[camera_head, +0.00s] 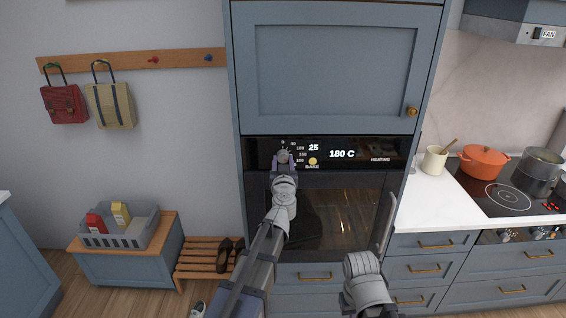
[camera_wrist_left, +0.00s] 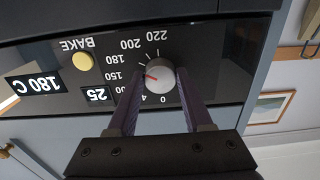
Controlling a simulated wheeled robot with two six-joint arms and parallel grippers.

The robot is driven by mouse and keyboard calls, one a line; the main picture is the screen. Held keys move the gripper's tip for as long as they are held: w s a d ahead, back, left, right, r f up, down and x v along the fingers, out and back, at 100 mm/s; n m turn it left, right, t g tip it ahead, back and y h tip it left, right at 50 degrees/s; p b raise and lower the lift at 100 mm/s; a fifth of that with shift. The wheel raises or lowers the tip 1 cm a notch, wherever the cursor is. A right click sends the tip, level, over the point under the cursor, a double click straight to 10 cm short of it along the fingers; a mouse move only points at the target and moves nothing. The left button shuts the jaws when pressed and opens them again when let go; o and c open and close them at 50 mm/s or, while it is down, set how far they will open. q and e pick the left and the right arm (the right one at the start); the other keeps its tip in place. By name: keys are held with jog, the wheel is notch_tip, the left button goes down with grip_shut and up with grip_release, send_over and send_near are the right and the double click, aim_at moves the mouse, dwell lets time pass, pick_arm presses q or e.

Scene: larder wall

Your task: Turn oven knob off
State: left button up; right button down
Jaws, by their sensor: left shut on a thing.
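The oven knob (camera_wrist_left: 160,73) is a round light-grey dial on the black control panel (camera_wrist_left: 225,60), with a ring of numbers from 0 to 220. Its red mark points to the left in the left wrist view, near the 150 label. My left gripper (camera_wrist_left: 155,92) has one dark finger on each side of the knob and is shut on it. In the head view my left gripper (camera_head: 284,161) reaches the panel and hides most of the knob. The panel display (camera_head: 342,154) reads 180 C and 25, with BAKE and HEATING lit.
A yellow button (camera_head: 312,161) sits just right of the knob. The oven door (camera_head: 325,215) is closed below, with a vertical handle (camera_head: 386,222). Part of my right arm shows low in front of the cabinets. A counter (camera_head: 432,200) with a hob is at right.

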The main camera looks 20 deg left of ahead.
pick_arm(q)
grip_shut()
jog(key=shift+n, duration=0.3)
jog(key=n, duration=0.5)
jog(key=shift+n, duration=0.3)
jog(key=n, duration=1.1)
jog(key=shift+d+r+n, duration=0.1)
jog(key=shift+n, duration=0.3)
jog(key=n, duration=0.5)
jog(key=shift+n, duration=0.4)
jog(key=o, duration=0.9)
grip_release()
